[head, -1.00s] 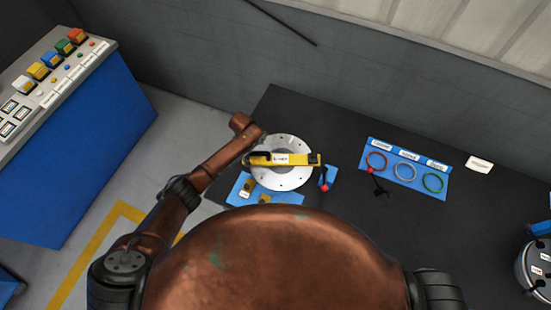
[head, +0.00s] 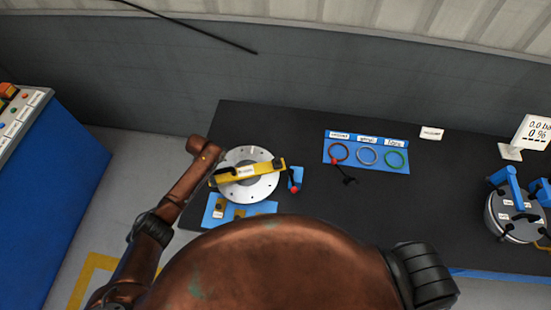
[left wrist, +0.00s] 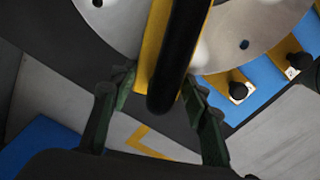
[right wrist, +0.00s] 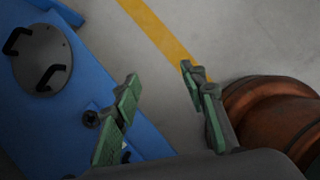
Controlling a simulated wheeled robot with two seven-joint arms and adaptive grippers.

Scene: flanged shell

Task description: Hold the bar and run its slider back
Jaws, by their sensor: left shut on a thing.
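A yellow bar (head: 248,172) with a white label lies across a round silver flange disc (head: 251,189) on the dark bench. It has a black handle-like part at its left end and a dark square part near its right end. I cannot tell which is the slider. My left gripper (left wrist: 157,82) is shut on the bar's left end, its green-padded fingers on either side of the yellow bar (left wrist: 152,45) and black handle (left wrist: 178,50). The fingers are hidden in the head view. My right gripper (right wrist: 160,78) is open and empty, away from the bar.
A blue mat (head: 262,208) lies below the disc. A red-knobbed part (head: 295,180) stands close to its right. A blue ring board (head: 366,151) lies farther right, and a lidded pot (head: 513,218) beyond it. A blue cabinet (right wrist: 60,110) is beside my right gripper.

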